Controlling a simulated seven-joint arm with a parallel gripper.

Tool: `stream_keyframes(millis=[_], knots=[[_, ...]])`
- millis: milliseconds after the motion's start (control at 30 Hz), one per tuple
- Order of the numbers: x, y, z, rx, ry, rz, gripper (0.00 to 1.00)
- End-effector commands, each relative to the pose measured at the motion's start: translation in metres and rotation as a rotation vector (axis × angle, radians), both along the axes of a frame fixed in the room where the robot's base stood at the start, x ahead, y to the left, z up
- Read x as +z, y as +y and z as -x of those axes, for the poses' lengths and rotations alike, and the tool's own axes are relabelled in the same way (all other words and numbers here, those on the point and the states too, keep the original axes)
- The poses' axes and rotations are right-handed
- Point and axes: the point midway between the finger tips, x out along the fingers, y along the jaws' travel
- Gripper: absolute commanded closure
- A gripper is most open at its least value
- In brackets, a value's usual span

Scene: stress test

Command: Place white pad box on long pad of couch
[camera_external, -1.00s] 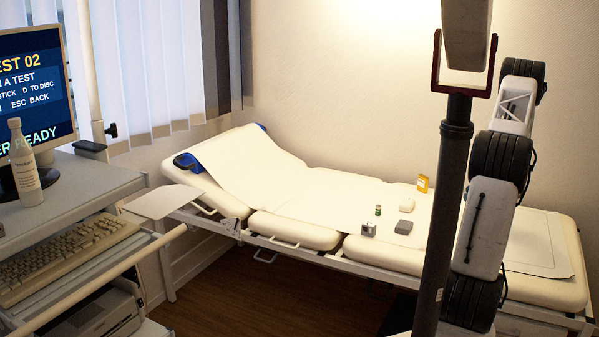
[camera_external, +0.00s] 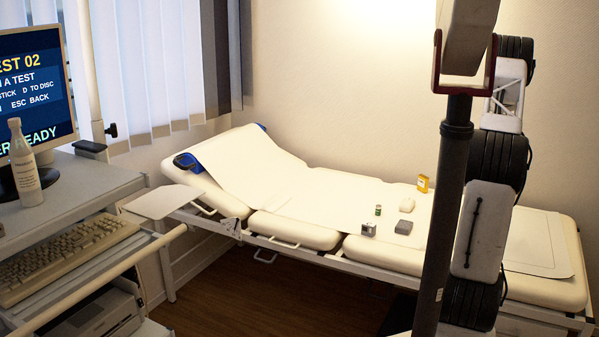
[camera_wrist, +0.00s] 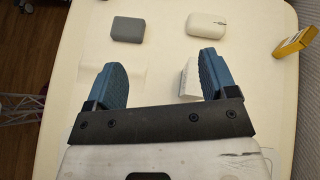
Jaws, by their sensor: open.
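In the wrist view, my gripper (camera_wrist: 160,60) is open, its two blue fingers wide apart over the pale couch surface. A small white box (camera_wrist: 188,76) stands beside the right finger, which partly hides it. I cannot tell for sure which of these two is the white pad box. The couch (camera_external: 290,232) has several cream pads, partly covered by a white sheet (camera_external: 320,195). In the external view, my gripper is not visible.
A grey block (camera_external: 403,227), a yellow box (camera_external: 423,183), a small green can (camera_external: 378,210) and a small silver box (camera_external: 369,229) sit on the couch. A dark pole (camera_external: 447,200) stands in front. The couch's middle and left are clear.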

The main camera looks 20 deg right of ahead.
Motion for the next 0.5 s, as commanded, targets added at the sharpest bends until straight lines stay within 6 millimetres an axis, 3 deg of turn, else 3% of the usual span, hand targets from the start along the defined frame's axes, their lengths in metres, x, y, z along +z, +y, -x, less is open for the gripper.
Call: stream_keyframes(millis=[100, 500], knots=[[0.033, 0.045, 0.004, 0.108, -0.017, 0.084, 0.22], [0.114, 0.175, 0.046, 0.460, -0.089, 0.361, 0.22]])
